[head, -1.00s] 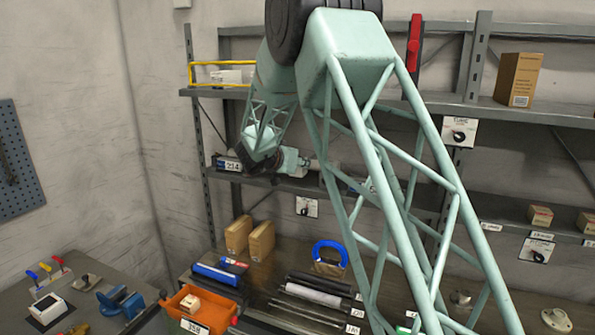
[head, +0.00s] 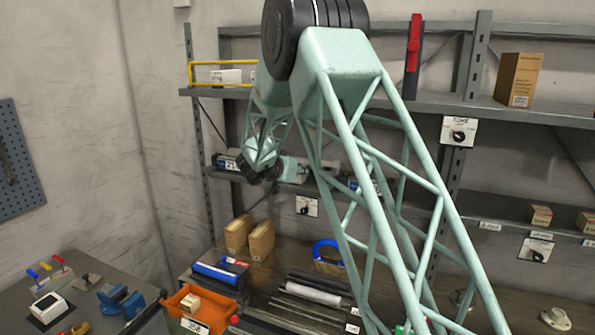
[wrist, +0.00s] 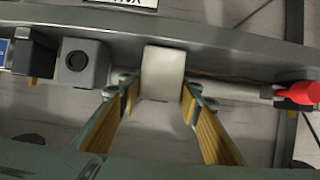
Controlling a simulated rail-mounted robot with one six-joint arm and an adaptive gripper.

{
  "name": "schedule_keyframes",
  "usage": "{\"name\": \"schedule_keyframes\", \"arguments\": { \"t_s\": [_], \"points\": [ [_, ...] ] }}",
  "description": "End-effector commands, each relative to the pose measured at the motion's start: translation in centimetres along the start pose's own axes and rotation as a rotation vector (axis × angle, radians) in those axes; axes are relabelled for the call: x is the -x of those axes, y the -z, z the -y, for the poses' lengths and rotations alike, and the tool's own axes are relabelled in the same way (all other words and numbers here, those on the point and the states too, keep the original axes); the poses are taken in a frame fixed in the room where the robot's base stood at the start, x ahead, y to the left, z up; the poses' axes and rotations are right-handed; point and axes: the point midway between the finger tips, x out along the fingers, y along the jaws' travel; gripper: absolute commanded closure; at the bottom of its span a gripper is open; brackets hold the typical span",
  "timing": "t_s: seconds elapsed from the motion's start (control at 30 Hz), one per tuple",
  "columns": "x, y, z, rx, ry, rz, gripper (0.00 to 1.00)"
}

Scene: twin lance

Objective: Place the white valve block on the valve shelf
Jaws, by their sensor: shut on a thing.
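The white valve block (wrist: 163,68) is between the two fingers of my gripper (wrist: 160,92) in the wrist view. The fingers are shut on its sides, and their inner faces are tan. The block overlaps the grey shelf edge (wrist: 225,50) in that view; I cannot tell whether it touches the shelf. In the head view my gripper (head: 280,170) is at the left part of the middle shelf (head: 315,190), partly hidden by my arm. The white block cannot be made out clearly there.
A grey block with a round hole (wrist: 82,63) stands left of the held block. A pale bar and a red part (wrist: 302,93) lie to its right.

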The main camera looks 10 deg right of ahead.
Motion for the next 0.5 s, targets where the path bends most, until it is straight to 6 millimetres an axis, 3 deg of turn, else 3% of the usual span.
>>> {"name": "schedule_keyframes", "arguments": {
  "t_s": [0.43,0.47,0.5],
  "points": [
    [-0.13,-0.28,-0.02,0.000,-0.001,0.000,0.84],
    [-0.12,-0.30,-0.02,0.000,-0.001,0.000,0.66],
    [-0.12,-0.29,-0.02,0.000,-0.001,0.000,0.62]
  ]
}}
